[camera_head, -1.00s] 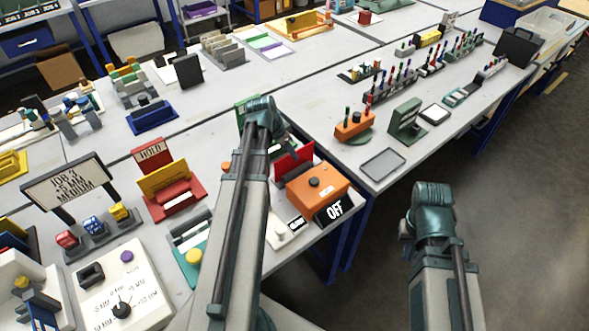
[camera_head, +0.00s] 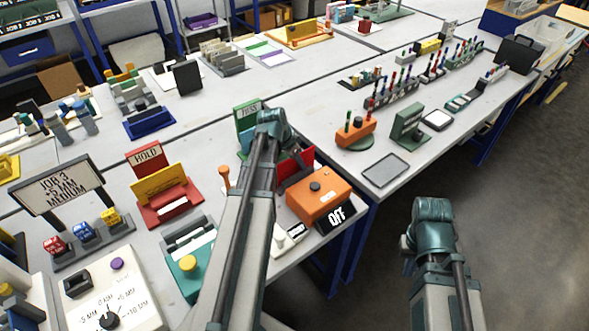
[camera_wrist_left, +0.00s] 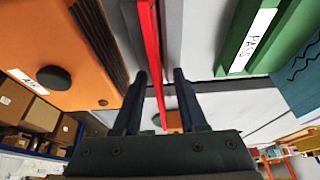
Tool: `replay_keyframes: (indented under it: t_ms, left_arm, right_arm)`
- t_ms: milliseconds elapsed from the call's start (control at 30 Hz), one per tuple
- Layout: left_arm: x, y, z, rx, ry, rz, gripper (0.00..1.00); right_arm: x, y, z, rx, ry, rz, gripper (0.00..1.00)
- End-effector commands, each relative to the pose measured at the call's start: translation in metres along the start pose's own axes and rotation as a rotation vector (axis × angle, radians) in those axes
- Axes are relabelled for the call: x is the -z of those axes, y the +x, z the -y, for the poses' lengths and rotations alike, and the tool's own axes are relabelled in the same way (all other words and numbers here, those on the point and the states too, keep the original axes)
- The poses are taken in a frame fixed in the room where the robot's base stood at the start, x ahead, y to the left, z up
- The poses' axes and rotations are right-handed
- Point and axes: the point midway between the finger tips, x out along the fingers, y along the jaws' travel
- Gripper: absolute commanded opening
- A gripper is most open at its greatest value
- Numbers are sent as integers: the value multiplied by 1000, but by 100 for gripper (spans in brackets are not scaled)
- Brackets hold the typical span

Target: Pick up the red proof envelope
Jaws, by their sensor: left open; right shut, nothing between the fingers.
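The red proof envelope (camera_head: 308,156) stands on edge behind the orange box marked OFF (camera_head: 318,196) in the head view, partly hidden by my left arm. In the left wrist view the envelope (camera_wrist_left: 151,45) is a thin upright red sheet seen edge-on, running between the two fingers. My left gripper (camera_wrist_left: 160,78) is open, one finger on each side of the envelope, with visible gaps on both sides.
The orange box (camera_wrist_left: 60,50) is close to the left finger. A green holder marked PASS (camera_wrist_left: 262,35) is on the other side. The red HOLD holder (camera_head: 165,195) with a yellow envelope stands left of my left arm. A grey tray (camera_head: 385,169) lies to the right.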

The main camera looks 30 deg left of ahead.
Motion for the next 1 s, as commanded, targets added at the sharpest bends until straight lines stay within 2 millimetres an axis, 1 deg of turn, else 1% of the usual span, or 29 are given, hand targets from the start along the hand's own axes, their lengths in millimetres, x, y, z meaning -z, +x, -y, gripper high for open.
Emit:
replay_keyframes:
  t_ms: [767, 800, 867, 1000]
  left_arm:
    - [-2, 4, 0, 0, 0, 0, 41]
    - [-2, 4, 0, 0, 0, 0, 38]
    - [-2, 4, 0, 0, 0, 0, 27]
    - [-2, 4, 0, 0, 0, 0, 2]
  right_arm:
    - [0, 5, 0, 0, 0, 0, 0]
    - [0, 5, 0, 0, 0, 0, 0]
    - [0, 5, 0, 0, 0, 0, 0]
    - [0, 5, 0, 0, 0, 0, 0]
